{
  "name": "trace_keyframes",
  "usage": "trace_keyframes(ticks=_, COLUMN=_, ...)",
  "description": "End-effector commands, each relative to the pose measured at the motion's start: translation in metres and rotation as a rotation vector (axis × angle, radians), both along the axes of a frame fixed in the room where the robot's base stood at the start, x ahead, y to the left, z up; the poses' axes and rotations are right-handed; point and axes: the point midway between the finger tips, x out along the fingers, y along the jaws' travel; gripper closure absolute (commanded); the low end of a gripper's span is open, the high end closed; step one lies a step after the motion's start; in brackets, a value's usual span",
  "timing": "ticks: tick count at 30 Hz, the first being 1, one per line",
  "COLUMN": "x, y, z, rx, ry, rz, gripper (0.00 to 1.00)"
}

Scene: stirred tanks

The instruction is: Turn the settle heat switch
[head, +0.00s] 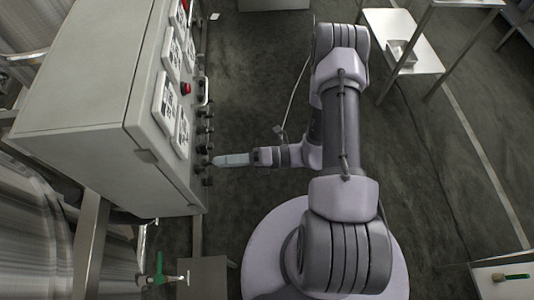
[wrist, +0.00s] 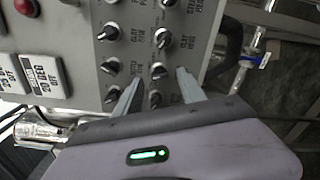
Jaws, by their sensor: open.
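The grey control cabinet (head: 85,88) stands at the left in the head view, with a row of black knobs (head: 207,146) along its panel face. My gripper (head: 216,160) points left at these knobs, its fingertips close to the panel. In the wrist view my gripper (wrist: 158,76) is open, one finger on each side of a column of black rotary knobs. One knob (wrist: 158,72) lies between the fingertips and another (wrist: 155,99) lies nearer the palm. I cannot tell whether the fingers touch a knob. The labels are too blurred to tell which knob is the settle heat switch.
A red button (head: 186,88) and white label plates (head: 166,102) are on the panel. A black handle (wrist: 228,45) stands out beside the knobs. Shiny tanks (head: 35,235) stand at the left. A white table (head: 405,38) is at upper right.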

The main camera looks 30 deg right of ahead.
Motion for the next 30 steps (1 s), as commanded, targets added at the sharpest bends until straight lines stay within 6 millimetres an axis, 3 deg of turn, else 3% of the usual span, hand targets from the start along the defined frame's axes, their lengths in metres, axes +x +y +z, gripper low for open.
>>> trace_keyframes(ticks=9, x=-0.034, y=-0.097, z=0.002, rx=-0.001, ry=-0.002, rz=-0.007, gripper=0.53)
trace_keyframes(ticks=13, x=-0.044, y=-0.123, z=0.001, rx=0.0, ry=0.0, rz=-0.004, gripper=0.53)
trace_keyframes(ticks=18, x=-0.05, y=-0.138, z=0.0, rx=0.0, ry=0.001, rz=-0.001, gripper=0.53)
trace_keyframes(ticks=30, x=-0.051, y=-0.139, z=0.0, rx=0.0, ry=0.001, rz=0.0, gripper=0.53)
